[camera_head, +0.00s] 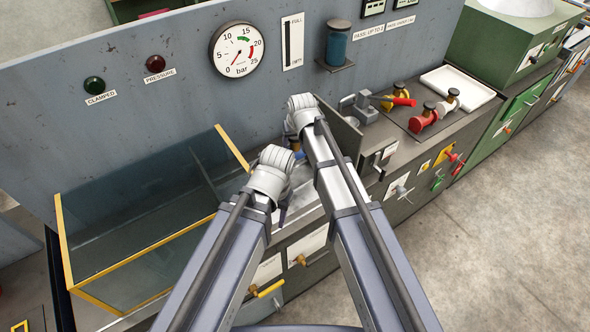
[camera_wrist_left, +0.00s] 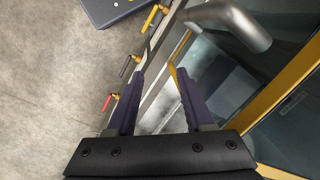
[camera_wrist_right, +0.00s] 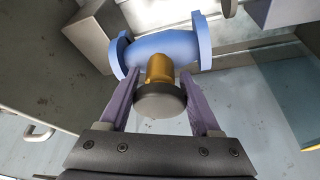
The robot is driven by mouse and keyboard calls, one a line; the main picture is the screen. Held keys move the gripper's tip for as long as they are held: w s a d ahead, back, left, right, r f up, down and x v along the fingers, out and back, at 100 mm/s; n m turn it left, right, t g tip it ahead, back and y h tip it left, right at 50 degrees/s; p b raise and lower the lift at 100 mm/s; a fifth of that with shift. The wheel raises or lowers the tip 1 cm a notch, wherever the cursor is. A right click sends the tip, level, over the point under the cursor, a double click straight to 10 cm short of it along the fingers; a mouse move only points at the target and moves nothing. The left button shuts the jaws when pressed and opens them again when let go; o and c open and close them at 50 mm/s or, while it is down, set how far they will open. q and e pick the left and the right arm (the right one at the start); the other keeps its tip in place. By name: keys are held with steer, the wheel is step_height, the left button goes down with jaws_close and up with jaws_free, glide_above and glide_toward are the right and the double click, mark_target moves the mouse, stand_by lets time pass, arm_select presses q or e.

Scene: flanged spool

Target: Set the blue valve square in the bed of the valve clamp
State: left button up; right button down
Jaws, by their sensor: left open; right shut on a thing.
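The blue valve, with two round flanges and a brass neck under a dark round cap, shows in the right wrist view (camera_wrist_right: 165,46). Only a bit of blue shows in the head view (camera_head: 300,155). My right gripper (camera_wrist_right: 159,82) is shut on the valve at its neck and cap, one finger on each side. Grey metal blocks (camera_wrist_right: 96,28), which may belong to the valve clamp, stand close to the flanges; I cannot tell whether they touch. The clamp's bed is mostly hidden behind my arms in the head view. My left gripper (camera_wrist_left: 158,88) is open and empty.
A yellow-framed glass enclosure (camera_head: 150,235) stands left of my arms. A dark upright plate (camera_head: 340,125) stands right of them. The gauge panel (camera_head: 190,95) rises behind.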

mark_target(295, 154)
steer(key=shift+f+b, duration=3.1)
steer(key=shift+b, duration=0.1)
step_height(295, 154, down, 4)
steer(key=b, duration=0.4)
steer(key=shift+r, duration=0.1)
steer(key=shift+r, duration=0.1)
steer(key=shift+c, duration=0.5)
jaws_free()
steer(key=shift+s, duration=0.1)
